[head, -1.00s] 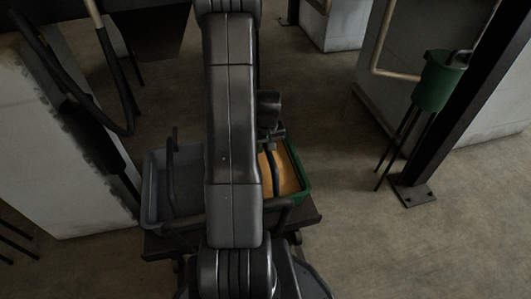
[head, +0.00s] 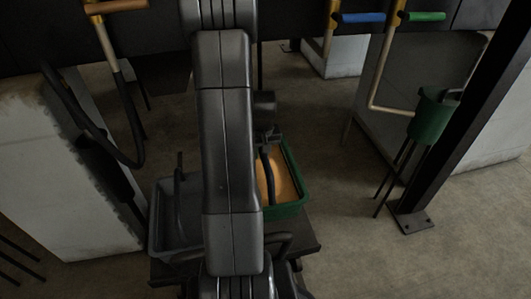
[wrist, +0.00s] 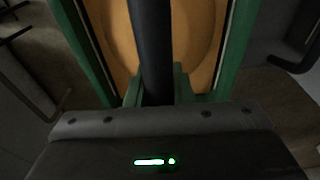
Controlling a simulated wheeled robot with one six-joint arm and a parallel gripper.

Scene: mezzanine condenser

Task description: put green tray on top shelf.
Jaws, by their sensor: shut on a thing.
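The green tray (head: 291,206) is just right of my arm in the head view, with an orange surface inside. Its left part is hidden behind my arm. In the wrist view the green tray (wrist: 232,62) fills the middle, its green sides running away from me around a rounded orange shape. My gripper (wrist: 157,92) is shut on the near green edge of the tray. A dark bar runs from there over the orange inside. The gripper also shows as a dark shape at the tray's far left in the head view (head: 267,138). I cannot make out a top shelf.
A grey bin (head: 163,228) is left of my arm. A green bucket-like container (head: 431,118) on thin legs stands beside a dark post (head: 449,136) at right. Pipes with blue (head: 362,17) and green (head: 425,16) handles are at the top.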

